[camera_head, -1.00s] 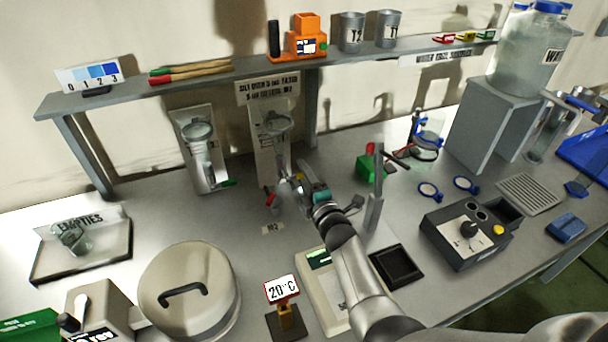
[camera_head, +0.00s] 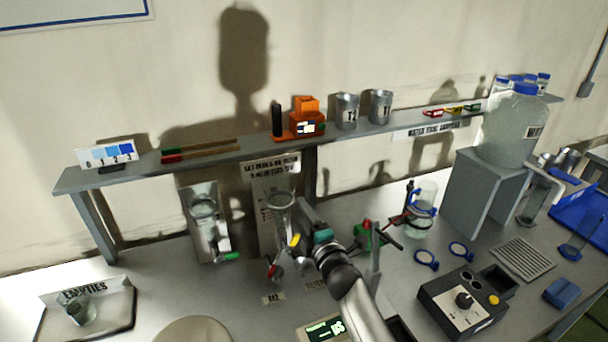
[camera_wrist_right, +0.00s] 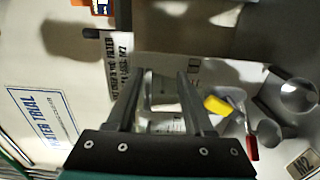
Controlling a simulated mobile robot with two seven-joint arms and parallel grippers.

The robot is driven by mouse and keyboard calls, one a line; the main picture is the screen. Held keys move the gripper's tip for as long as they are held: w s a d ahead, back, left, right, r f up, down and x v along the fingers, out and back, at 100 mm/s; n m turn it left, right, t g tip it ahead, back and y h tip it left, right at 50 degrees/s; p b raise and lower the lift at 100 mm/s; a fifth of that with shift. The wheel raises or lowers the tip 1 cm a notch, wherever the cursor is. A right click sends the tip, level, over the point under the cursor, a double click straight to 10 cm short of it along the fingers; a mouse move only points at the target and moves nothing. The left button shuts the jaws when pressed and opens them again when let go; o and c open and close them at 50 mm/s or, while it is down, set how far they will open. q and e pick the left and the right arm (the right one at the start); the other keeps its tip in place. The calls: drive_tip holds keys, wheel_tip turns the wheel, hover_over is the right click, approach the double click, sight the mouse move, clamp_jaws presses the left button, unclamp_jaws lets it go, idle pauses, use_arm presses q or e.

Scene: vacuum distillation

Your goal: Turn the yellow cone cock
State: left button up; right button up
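The yellow cone cock (camera_head: 295,240) is a small handle below the glass funnel (camera_head: 280,200) on the upright board. In the right wrist view the yellow cock (camera_wrist_right: 217,105) lies just to the right of the right-hand finger, outside the gap. I cannot tell whether they touch. A red handle (camera_head: 273,271) sits lower on the same glassware and also shows in the wrist view (camera_wrist_right: 252,148). My right gripper (camera_head: 303,214) is beside the funnel, its fingers apart with nothing clearly held between them (camera_wrist_right: 161,78). My left gripper is not in view.
A second glass funnel (camera_head: 205,208) with a green handle (camera_head: 229,256) stands to the left. A grey shelf (camera_head: 225,155) runs above. A green clamp block (camera_head: 362,232) and stand are close right of my arm. A control box (camera_head: 463,300) stands front right.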

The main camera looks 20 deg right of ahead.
wheel_tip(320, 180, up, 9)
drive_tip(key=p, duration=0.4)
drive_tip(key=shift+f, duration=0.2)
